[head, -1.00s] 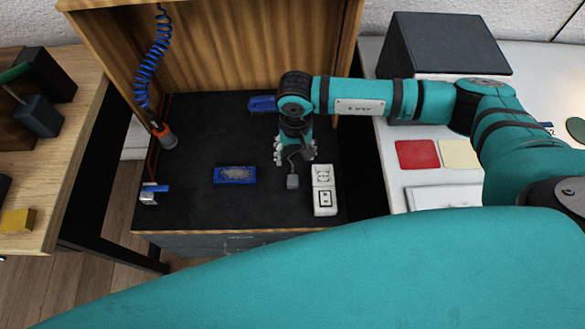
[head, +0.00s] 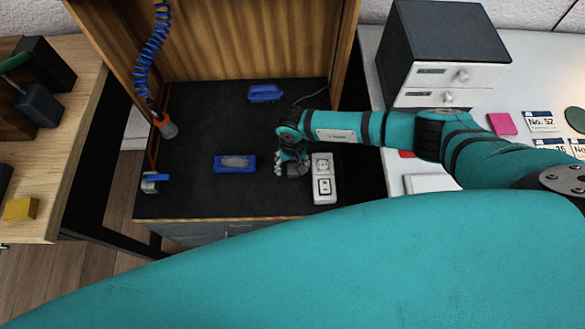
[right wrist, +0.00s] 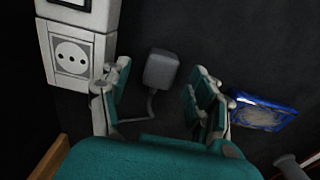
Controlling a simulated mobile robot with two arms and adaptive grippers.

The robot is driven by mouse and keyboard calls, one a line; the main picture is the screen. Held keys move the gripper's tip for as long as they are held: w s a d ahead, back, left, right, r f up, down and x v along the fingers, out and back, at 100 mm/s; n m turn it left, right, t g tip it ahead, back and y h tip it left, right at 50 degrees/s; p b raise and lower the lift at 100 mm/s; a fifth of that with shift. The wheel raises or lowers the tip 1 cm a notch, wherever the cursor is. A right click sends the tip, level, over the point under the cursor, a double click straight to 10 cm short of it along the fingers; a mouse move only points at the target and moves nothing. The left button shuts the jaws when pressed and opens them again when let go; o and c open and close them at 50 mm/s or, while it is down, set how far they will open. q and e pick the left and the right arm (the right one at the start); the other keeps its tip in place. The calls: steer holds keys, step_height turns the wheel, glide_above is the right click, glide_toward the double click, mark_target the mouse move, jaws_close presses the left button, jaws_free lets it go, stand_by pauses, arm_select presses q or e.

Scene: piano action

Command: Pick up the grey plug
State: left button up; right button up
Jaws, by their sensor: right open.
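The grey plug (right wrist: 161,70) lies on the black work surface (head: 200,120) with its grey cord running back between my fingers in the right wrist view. My right gripper (right wrist: 159,82) is open, with one finger on each side of the plug and visible gaps on both sides. I cannot tell how high the fingertips are above the surface. In the head view my right gripper (head: 291,165) points down just left of the white socket block (head: 324,187) and largely hides the plug. The socket block also shows in the right wrist view (right wrist: 72,56). My left gripper is out of view.
A blue-framed item (head: 235,163) lies left of my right gripper, and a blue brush (head: 264,93) lies farther back. A coiled blue hose (head: 151,60) hangs at the left. A drawer box (head: 445,50) stands on the white table at right.

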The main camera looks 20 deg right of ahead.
step_height(320, 180, down, 2)
steer(key=shift+f, duration=0.1)
steer(key=c, duration=1.2)
steer(key=shift+o, duration=0.2)
